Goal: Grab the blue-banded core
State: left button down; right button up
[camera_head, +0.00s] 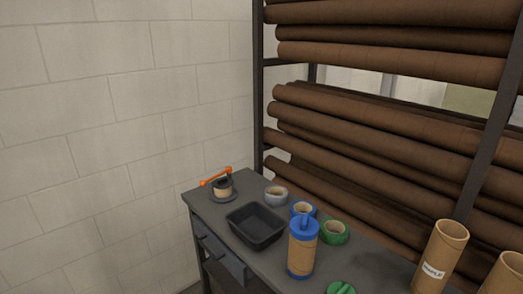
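The blue-banded core (302,256) is a brown cardboard cylinder with a blue band at its foot and a blue top piece with a short upright blue post. It stands upright on the dark table (208,211), near the middle of the picture's lower part. Neither of my grippers shows in the head view, so nothing is seen touching the core.
A black open tray (247,236) lies left of the core. A grey roll (276,195), a green roll (335,231) and a green object (341,287) lie around. Cardboard tubes (439,260) stand right. An orange-handled device (222,186) sits far left. Brown rolls (390,115) fill the rack behind.

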aim_at(302, 250)
jog(key=k+l+z, duration=0.15)
jog(key=l+z, duration=0.35)
jog(key=l, duration=0.15)
jog(key=l+z, duration=0.45)
jog(key=l, duration=0.15)
